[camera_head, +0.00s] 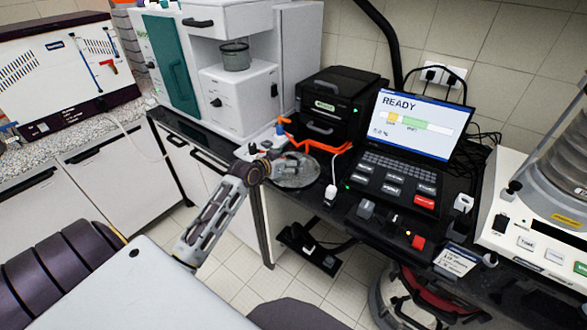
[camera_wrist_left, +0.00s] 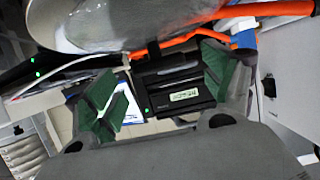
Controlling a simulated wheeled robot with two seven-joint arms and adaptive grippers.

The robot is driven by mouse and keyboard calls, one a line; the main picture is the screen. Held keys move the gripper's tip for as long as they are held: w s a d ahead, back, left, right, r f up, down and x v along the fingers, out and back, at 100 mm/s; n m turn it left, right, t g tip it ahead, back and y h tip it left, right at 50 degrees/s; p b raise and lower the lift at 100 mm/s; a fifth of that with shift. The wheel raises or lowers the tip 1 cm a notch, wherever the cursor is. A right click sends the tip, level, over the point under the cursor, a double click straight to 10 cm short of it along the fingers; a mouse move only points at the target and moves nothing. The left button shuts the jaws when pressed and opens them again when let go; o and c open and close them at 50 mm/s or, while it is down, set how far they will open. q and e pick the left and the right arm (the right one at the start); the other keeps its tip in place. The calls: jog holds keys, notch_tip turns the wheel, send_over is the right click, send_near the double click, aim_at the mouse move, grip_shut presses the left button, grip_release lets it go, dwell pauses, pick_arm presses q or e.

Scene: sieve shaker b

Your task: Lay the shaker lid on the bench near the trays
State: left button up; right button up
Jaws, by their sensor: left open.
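A round, clear-grey disc that looks like the shaker lid (camera_head: 300,172) lies at the front left edge of the black bench (camera_head: 337,212). In the left wrist view the lid (camera_wrist_left: 125,22) fills the upper part, partly cut off by the frame. My left gripper (camera_head: 274,160) is over the left side of the lid in the head view. In the left wrist view its green fingers (camera_wrist_left: 160,88) are spread with nothing between them. Whether a finger touches the lid cannot be told. I cannot clearly pick out the trays. My right gripper is not in view.
An orange cable (camera_head: 318,147) runs behind the lid, near a black printer (camera_head: 335,108). A laptop (camera_head: 409,140) reading READY and a sieve shaker (camera_head: 545,215) stand to the right. A white machine (camera_head: 238,95) stands behind left. The bench around the lid is crowded.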

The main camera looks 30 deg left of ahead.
aim_at(293, 158)
pick_arm(q)
jog(key=shift+x, duration=1.65)
jog(key=shift+f, duration=0.1)
jog(key=c, duration=1.5)
jog(key=shift+o, duration=0.2)
jog(key=shift+r, duration=5.05)
